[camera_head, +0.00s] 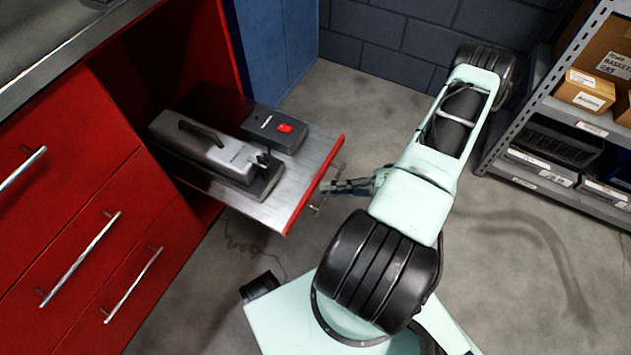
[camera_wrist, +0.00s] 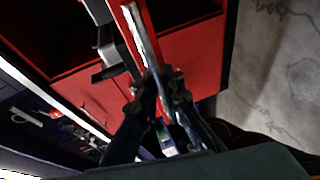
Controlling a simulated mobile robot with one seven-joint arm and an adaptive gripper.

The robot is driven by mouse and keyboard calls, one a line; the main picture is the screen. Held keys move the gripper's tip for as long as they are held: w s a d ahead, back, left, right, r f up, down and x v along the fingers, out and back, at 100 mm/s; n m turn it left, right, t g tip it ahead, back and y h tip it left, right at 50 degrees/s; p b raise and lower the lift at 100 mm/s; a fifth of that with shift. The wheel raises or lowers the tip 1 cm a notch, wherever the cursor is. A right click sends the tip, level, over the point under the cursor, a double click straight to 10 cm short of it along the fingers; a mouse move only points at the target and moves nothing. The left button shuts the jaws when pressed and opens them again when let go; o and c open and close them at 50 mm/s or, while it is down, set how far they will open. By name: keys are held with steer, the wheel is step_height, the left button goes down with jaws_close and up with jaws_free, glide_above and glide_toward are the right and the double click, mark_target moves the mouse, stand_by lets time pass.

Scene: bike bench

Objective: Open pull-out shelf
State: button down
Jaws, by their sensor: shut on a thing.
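The pull-out shelf (camera_head: 220,192) is a grey metal board with a red front edge. In the head view it stands well out from the red bench. A metal handle (camera_head: 327,188) is on its red front edge. My gripper (camera_head: 330,187) is at this handle, with the arm on the right of the shelf. In the wrist view my gripper's fingers (camera_wrist: 163,85) are closed around the bright handle bar (camera_wrist: 140,35). The exact contact is dark and partly hidden by the fingers.
A grey tool (camera_head: 215,150) and a black box with a red switch (camera_head: 275,128) sit on the shelf. Red drawers (camera_head: 75,215) with bar handles are at the left. A blue cabinet (camera_head: 275,45) stands behind. A storage rack (camera_head: 550,120) stands at the right. Floor between is clear.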

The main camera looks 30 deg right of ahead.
steer(key=shift+s+d, duration=0.4)
steer(key=shift+s, duration=0.15)
steer(key=c, duration=2)
jaws_free()
steer(key=shift+c, duration=0.2)
steer(key=v, duration=1.2)
steer(key=shift+w+r, duration=0.1)
